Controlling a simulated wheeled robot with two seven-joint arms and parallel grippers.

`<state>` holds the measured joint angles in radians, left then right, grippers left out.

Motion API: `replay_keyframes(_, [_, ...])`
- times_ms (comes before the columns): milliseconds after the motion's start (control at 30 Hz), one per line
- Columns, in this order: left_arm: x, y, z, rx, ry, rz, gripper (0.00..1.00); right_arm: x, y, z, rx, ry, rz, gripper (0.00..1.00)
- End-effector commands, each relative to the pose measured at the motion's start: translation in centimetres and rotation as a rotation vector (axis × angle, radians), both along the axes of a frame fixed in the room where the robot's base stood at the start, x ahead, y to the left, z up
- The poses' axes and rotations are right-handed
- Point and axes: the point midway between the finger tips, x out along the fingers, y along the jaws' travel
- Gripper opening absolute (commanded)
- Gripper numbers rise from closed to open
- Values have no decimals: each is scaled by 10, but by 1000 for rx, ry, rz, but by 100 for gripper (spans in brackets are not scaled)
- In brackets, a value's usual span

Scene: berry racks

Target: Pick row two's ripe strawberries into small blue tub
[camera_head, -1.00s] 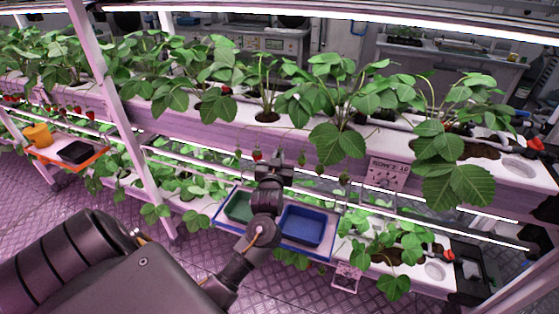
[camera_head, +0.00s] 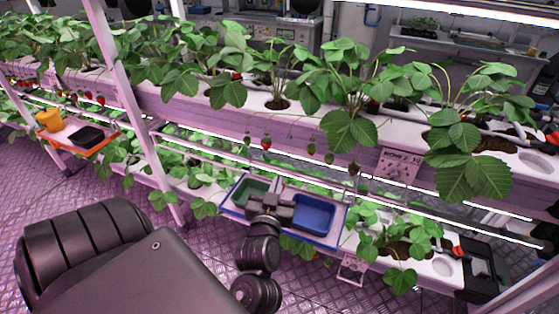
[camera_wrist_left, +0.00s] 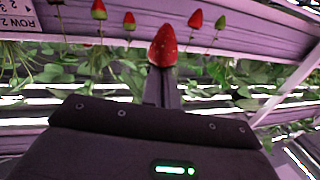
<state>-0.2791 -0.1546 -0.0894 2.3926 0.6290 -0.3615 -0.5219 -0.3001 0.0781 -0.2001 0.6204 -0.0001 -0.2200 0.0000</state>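The blue tub (camera_head: 312,212) sits in the right half of a blue-rimmed tray at the lower rack, beside a green tub (camera_head: 250,192). The wrist view also shows hanging berries (camera_wrist_left: 195,18). My right gripper is not in view.
The upper planted trough (camera_head: 215,120) runs above the tray, with a row sign (camera_head: 398,166). A white post (camera_head: 125,95) stands to the left. Leaves flank the tub tray.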

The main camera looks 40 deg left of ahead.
Motion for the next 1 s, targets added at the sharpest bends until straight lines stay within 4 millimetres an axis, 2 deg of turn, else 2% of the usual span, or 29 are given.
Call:
replay_keyframes(367, [-3,-1,0,0,2,0,0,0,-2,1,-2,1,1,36])
replay_keyframes(1000, [-48,-18,-2,-7,5,-1,0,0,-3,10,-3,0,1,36])
